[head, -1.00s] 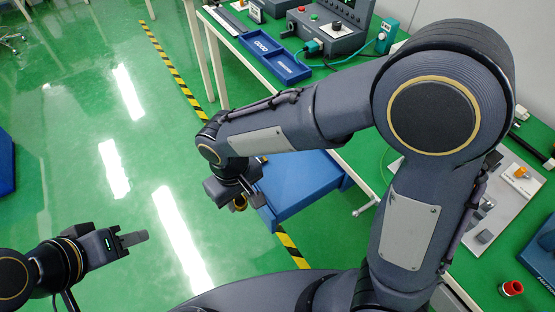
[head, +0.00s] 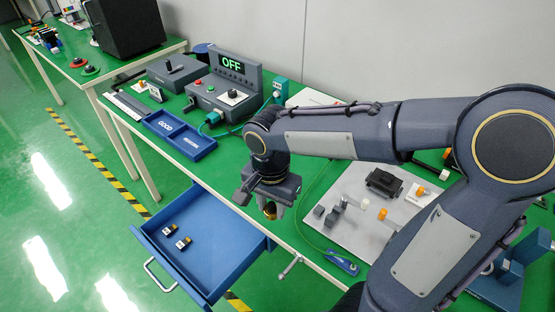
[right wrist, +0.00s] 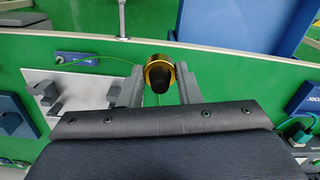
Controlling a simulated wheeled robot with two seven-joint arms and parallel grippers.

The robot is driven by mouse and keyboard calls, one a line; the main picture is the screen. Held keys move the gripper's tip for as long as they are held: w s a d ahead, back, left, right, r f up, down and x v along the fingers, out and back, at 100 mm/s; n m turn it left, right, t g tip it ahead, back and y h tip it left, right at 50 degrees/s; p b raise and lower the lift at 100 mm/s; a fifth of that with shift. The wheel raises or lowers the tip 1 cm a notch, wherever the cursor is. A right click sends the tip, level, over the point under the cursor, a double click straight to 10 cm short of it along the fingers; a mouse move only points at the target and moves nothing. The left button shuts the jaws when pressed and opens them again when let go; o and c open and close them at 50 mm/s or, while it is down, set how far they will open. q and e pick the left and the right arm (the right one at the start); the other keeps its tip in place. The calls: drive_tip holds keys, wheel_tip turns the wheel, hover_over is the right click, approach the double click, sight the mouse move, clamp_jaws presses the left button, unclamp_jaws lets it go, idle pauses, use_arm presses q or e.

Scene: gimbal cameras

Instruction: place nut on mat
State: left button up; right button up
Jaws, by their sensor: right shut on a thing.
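The nut looks like a brass-coloured round piece with a dark middle. It is held at the tips of my right gripper (head: 271,207), and the nut (right wrist: 158,70) shows between the two fingers in the right wrist view. The right gripper is shut on it, above the bench's front edge, between the open drawer and the light grey flat sheet. That sheet (head: 350,245), which may be the mat, lies on the green bench top with several small parts on it. The arm hides part of its right side. My left gripper is not in view.
A small blue device (head: 342,263) lies near the front edge.

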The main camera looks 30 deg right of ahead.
drive_tip(key=w+d+f, duration=0.5)
drive_tip(key=w, duration=0.2)
drive_tip(key=w+d+f+p, duration=0.1)
drive_tip(key=w+d+f, duration=0.2)
drive_tip(key=shift+w+d+f, duration=0.15)
drive_tip(key=shift+d+f, duration=0.2)
drive_tip(key=shift+w+d+f, duration=0.1)
drive_tip(key=shift+w+f, duration=0.1)
drive_tip(key=shift+f, duration=0.85)
drive_tip(key=shift+w+d+f, duration=0.1)
drive_tip(key=shift+w+f, duration=0.05)
drive_tip(key=shift+f, duration=0.85)
drive_tip(key=shift+f, duration=0.25)
drive_tip(key=o, duration=0.9)
drive_tip(key=shift+r, duration=0.1)
drive_tip(key=shift+o, duration=0.2)
